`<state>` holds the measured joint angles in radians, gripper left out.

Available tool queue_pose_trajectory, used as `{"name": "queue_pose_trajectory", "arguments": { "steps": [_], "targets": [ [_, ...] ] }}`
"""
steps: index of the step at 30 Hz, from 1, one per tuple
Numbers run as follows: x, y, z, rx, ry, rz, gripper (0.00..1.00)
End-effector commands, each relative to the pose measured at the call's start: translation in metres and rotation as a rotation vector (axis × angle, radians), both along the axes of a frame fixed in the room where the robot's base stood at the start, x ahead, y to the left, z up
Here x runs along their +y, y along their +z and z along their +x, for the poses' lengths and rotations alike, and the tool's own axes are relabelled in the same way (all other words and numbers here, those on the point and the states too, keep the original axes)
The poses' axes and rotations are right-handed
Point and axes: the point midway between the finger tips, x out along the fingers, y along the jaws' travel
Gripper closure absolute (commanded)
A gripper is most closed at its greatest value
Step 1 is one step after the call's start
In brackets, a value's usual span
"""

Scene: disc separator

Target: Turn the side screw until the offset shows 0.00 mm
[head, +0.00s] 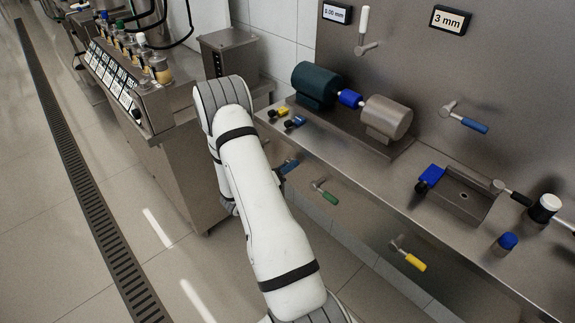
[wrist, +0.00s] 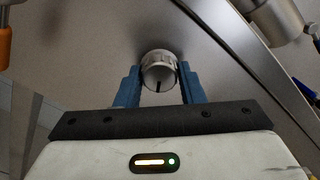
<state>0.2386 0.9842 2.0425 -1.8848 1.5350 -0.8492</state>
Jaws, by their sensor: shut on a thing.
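A round metal knob with a dark mark on its face, which looks like the side screw (wrist: 159,72), stands out from a steel panel in the wrist view. My gripper (wrist: 160,82) has its blue fingers on both sides of it, shut on it. In the head view my gripper (head: 288,167) shows only as a bit of blue beside my white arm, below the bench edge; the screw is hidden there. A small display (head: 337,13) at the top reads in mm; it looks like 0.00 or 5.00, the first digit being too small to tell.
Another display (head: 450,20) reads 3 mm. A dark green motor (head: 315,84), blue coupling (head: 350,98) and metal cylinder (head: 387,116) sit on the bench. Green (head: 329,197) and yellow (head: 414,262) handles stick out below its edge.

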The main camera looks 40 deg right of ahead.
Motion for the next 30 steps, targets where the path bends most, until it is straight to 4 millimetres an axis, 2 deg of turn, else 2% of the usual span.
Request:
{"name": "queue_pose_trajectory", "arguments": {
  "steps": [16, 17, 18, 24, 30],
  "targets": [
    [0.0015, -0.0005, 0.0013, 0.027, 0.006, -0.002, 0.88],
    [0.0015, -0.0005, 0.0013, 0.027, 0.006, -0.002, 0.64],
    [0.0014, -0.0005, 0.0013, 0.027, 0.005, -0.002, 0.61],
    [0.0008, -0.0003, 0.0007, 0.026, 0.003, -0.002, 0.45],
    [0.0004, -0.0001, 0.0004, 0.026, 0.001, -0.002, 0.43]
  ]
}}
